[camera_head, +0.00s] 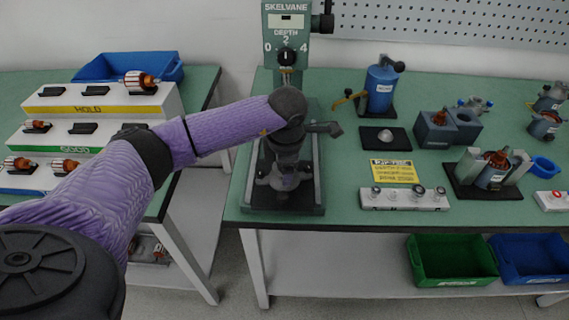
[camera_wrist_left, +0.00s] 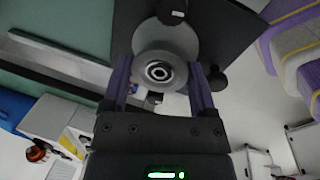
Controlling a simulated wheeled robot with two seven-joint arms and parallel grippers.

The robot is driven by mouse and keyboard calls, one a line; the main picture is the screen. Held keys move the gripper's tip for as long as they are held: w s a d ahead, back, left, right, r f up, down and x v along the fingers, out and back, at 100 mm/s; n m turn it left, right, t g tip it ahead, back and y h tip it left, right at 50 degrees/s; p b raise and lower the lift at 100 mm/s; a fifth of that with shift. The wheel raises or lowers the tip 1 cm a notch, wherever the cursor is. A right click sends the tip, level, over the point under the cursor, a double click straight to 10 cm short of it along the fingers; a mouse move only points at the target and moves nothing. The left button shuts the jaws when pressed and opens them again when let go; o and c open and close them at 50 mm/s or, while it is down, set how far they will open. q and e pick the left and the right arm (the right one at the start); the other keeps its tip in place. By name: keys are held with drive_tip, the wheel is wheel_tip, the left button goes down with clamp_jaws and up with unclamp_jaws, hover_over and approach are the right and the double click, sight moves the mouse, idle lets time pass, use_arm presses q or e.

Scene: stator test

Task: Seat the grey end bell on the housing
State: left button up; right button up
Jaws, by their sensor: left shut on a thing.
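My left gripper (camera_head: 286,172) reaches down into the green press and is shut on a grey round part that looks like the end bell (camera_head: 284,183). In the left wrist view, the purple fingers (camera_wrist_left: 162,72) are on either side of this grey end bell (camera_wrist_left: 165,58), with its dark central bore facing the camera. A wider pale disc lies behind it; I cannot tell whether they touch. A blue cylinder with copper windings, possibly the housing (camera_head: 491,178), stands in a grey cradle at the right of the table. My right gripper is not in view.
The press (camera_head: 287,45) stands at the back of the table, behind my arm. Tiered racks (camera_head: 100,104) stand at left.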

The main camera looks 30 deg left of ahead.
use_arm(q)
drive_tip(key=shift+f, duration=0.1)
idle(0.3)
drive_tip(key=shift+r+p, duration=1.65)
drive_tip(key=shift+r, duration=0.45)
